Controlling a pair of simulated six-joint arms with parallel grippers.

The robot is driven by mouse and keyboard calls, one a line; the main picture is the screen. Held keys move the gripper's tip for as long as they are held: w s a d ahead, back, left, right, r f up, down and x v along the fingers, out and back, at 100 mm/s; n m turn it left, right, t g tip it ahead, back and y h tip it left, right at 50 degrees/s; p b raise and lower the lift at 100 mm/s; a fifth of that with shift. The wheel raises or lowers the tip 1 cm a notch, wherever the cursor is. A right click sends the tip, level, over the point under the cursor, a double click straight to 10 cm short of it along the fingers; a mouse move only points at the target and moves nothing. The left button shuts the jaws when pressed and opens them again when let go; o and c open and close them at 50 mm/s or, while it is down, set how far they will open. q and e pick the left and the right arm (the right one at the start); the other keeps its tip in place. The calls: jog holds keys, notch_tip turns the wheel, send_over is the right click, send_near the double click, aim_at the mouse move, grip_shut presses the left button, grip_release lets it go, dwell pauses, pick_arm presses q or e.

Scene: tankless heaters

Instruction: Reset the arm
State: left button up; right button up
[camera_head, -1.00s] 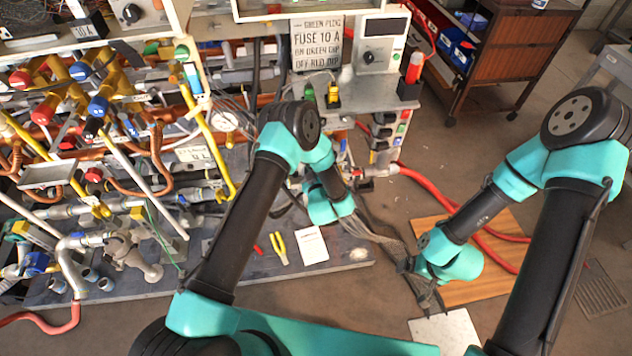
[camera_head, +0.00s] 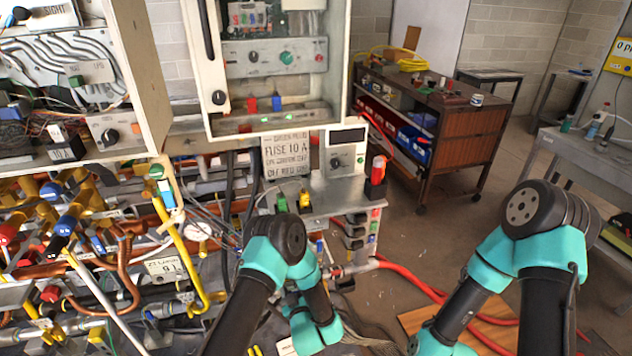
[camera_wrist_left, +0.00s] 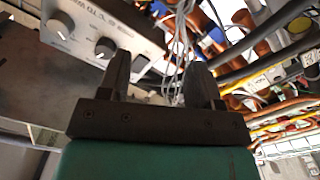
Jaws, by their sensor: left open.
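My left arm (camera_head: 275,245) comes in from the bottom in the head view, bent at a black and teal joint, with its teal wrist (camera_head: 312,328) low in front of the bench. In the left wrist view my left gripper (camera_wrist_left: 160,78) has two dark fingers spread apart. I see nothing held between them; thin pale wires and a grey control box show beyond. My right arm (camera_head: 545,235) bends on the right side of the head view, and its wrist reaches the bottom edge. The right gripper is cut off there.
A bench with pipes, valves and copper tubing fills the left. The fuse sign (camera_head: 287,155) and an open heater cabinet (camera_head: 268,60) stand behind my left arm. A red hose (camera_head: 400,270) crosses the floor. A brown cart (camera_head: 455,145) and a grey table (camera_head: 580,150) stand at the back.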

pick_arm(q)
jog(key=s+a+f+m+g+h, duration=0.4)
jog(key=s+a+g+h, duration=0.2)
jog(key=g, duration=0.1)
jog(key=s+a+r+m+g+h, duration=0.1)
jog(key=s+g, duration=0.3)
jog(key=s, duration=0.6)
jog(key=s+a+r+m+g+h, duration=0.1)
jog(key=s+g, duration=0.4)
jog(key=s, duration=0.5)
jog(key=shift+a+m+h, duration=0.9)
jog(key=shift+a+h, duration=0.1)
jog(key=shift+a, duration=0.15)
